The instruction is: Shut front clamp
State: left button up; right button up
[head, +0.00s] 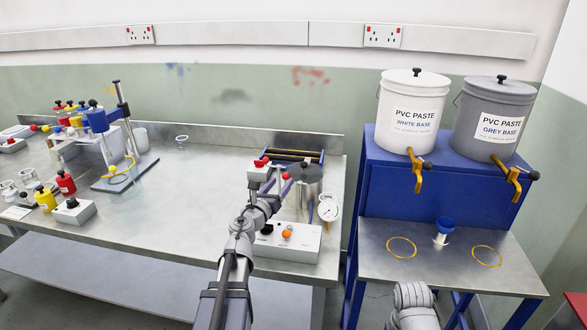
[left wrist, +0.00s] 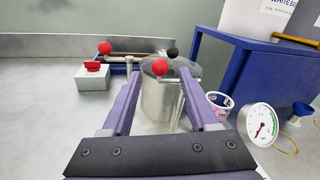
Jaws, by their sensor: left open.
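A grey metal pot with a lid (head: 307,174) stands on the steel bench in the head view, partly behind my left gripper (head: 280,182). In the left wrist view the pot (left wrist: 158,103) is straight ahead. A red ball knob (left wrist: 164,68) shows at the near side of its lid, and a black ball knob (left wrist: 172,53) shows farther back. My left gripper (left wrist: 160,78) is open and empty, its purple fingers showing either side of the red knob. I cannot tell whether either finger touches anything, or how the clamp under the red knob sits. My right gripper is out of view.
A dial gauge (head: 327,207) is right of the pot. A white control box (head: 288,245) with an orange knob is in front. A small box with a red top (left wrist: 92,78) and a rail frame stand behind left. A blue stand (head: 445,190) with two paste buckets is right.

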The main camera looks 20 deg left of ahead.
pick_arm(q)
jog(key=shift+w+a, duration=0.15)
jog(key=shift+w, duration=3.8)
jog(key=shift+s, duration=0.1)
jog(key=shift+c, duration=0.4)
grip_shut()
